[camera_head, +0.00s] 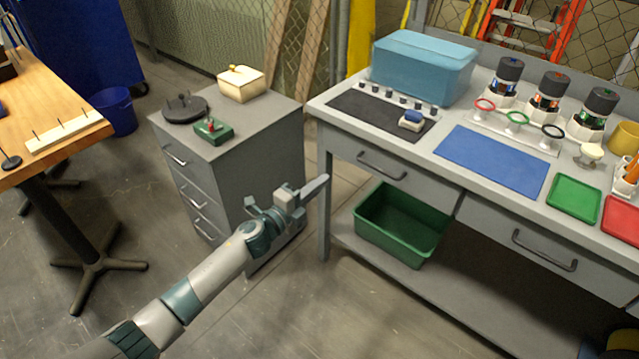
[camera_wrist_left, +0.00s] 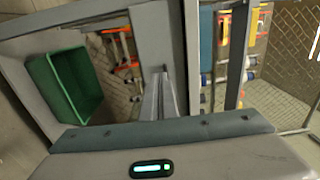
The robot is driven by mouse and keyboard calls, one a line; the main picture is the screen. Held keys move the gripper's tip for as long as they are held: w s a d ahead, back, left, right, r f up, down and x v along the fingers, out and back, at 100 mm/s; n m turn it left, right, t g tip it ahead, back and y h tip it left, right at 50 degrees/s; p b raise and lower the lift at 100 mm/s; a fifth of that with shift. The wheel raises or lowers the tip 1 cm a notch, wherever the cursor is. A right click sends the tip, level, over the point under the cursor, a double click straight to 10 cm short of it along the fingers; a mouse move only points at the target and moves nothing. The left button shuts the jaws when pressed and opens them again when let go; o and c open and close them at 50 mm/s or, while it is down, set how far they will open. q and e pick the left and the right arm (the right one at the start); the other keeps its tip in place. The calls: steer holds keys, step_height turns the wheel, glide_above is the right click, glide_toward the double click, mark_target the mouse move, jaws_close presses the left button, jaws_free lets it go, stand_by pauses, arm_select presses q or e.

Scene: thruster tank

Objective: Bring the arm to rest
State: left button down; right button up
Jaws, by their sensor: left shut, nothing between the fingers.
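My left arm reaches in from the lower left in the head view, and its gripper (camera_head: 318,188) hangs in the air in front of the grey drawer cabinet (camera_head: 258,165), left of the workbench's front leg. The fingers are together with nothing between them. In the left wrist view the shut fingers (camera_wrist_left: 164,82) point toward the grey bench structure, with the green bin (camera_wrist_left: 70,85) to their left. My right gripper is in neither view.
The grey workbench (camera_head: 490,205) stands at right with a blue box (camera_head: 423,68), a blue mat (camera_head: 490,160) and trays on top. A green bin (camera_head: 400,225) sits on its lower shelf. A wooden table (camera_head: 50,100) stands at left. Open floor lies below the arm.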

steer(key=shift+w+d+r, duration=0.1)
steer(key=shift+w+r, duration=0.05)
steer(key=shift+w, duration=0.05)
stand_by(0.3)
